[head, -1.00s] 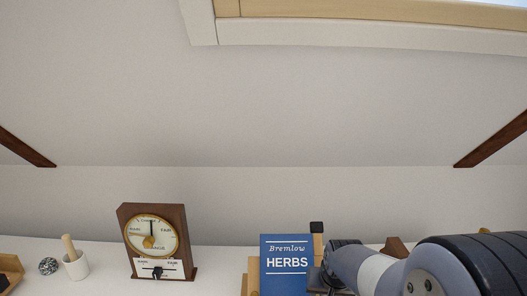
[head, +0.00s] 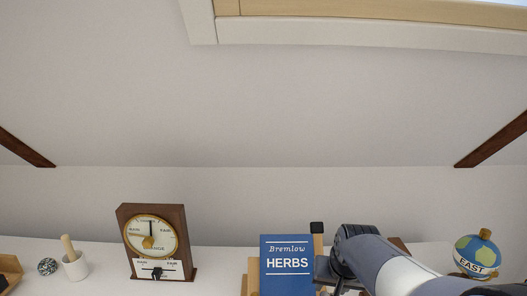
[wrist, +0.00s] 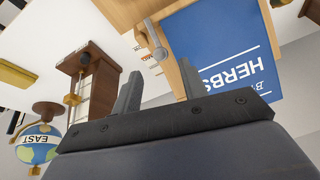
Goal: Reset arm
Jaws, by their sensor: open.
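My gripper (wrist: 158,88) is open in the wrist view, its two dark fingers apart with nothing between them. In the head view my arm comes in from the lower right, and its wrist end is just right of a blue book marked HERBS (head: 287,262). The fingers are cut off or hidden there. In the wrist view the book (wrist: 225,50) stands beyond the right finger, in a wooden holder (wrist: 144,18). A dark wooden piece with a pale scale (wrist: 95,75) is beyond the left finger.
A small globe marked EAST (head: 477,258) stands at the right, also at the wrist view's left (wrist: 38,145). A wooden barometer-like dial (head: 152,240) stands left of the book. A mortar with pestle (head: 75,264) and a speckled ball (head: 47,266) are further left. White desk lies between them.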

